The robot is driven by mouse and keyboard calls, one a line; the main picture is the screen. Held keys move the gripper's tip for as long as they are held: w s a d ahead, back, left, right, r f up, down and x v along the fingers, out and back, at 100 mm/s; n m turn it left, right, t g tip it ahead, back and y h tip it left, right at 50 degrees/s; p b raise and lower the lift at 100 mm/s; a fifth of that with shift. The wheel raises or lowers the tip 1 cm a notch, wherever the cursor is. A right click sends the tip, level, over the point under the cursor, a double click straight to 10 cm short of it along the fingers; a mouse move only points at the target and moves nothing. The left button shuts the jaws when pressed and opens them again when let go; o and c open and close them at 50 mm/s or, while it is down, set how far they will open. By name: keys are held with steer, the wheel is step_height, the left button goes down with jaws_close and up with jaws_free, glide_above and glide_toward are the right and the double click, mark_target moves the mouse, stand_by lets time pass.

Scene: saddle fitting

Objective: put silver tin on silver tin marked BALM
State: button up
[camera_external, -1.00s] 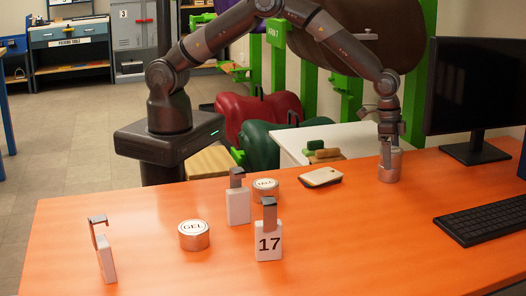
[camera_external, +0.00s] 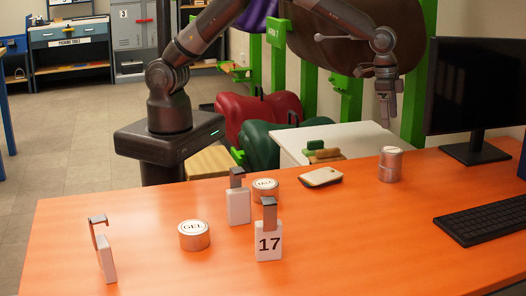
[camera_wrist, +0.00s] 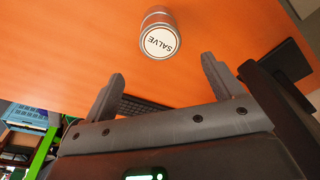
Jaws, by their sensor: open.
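Two silver tins stand stacked on the right of the orange desk. The upper tin (camera_external: 391,155) sits on the lower tin (camera_external: 388,174), slightly offset, and looks level. In the wrist view the upper tin's lid reads SALVE (camera_wrist: 160,42). The lower tin's lid is covered, so its marking cannot be read. My gripper (camera_external: 386,122) hangs above and behind the stack, apart from it. Its fingers (camera_wrist: 164,72) are spread and empty in the wrist view. A tin marked GEL (camera_external: 194,236) and another tin (camera_external: 264,195), its label too small to read surely, stand further left.
White stands with grey clips (camera_external: 238,206), one marked 17 (camera_external: 268,240) and one at far left (camera_external: 106,258), stand on the desk. A pale flat case (camera_external: 321,177) lies left of the stack. A keyboard (camera_external: 485,222) and monitor (camera_external: 475,95) are at right. The desk's front middle is clear.

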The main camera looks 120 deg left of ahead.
steer(key=s+d+r+t, duration=0.1)
steer(key=s+d+r, duration=0.2)
steer(key=s+r, duration=0.75)
steer(key=s+d+r+t, duration=0.1)
steer(key=s+d+r, duration=0.2)
steer(key=s+r, duration=0.7)
steer(key=s+d+f+t, duration=0.1)
steer(key=s, duration=1.1)
steer(key=s+d+f, duration=0.1)
steer(key=s+f, duration=0.1)
steer(key=s, duration=1.1)
steer(key=shift+d+f+t, duration=0.15)
steer(key=shift+d+t, duration=0.1)
steer(key=shift+t, duration=0.15)
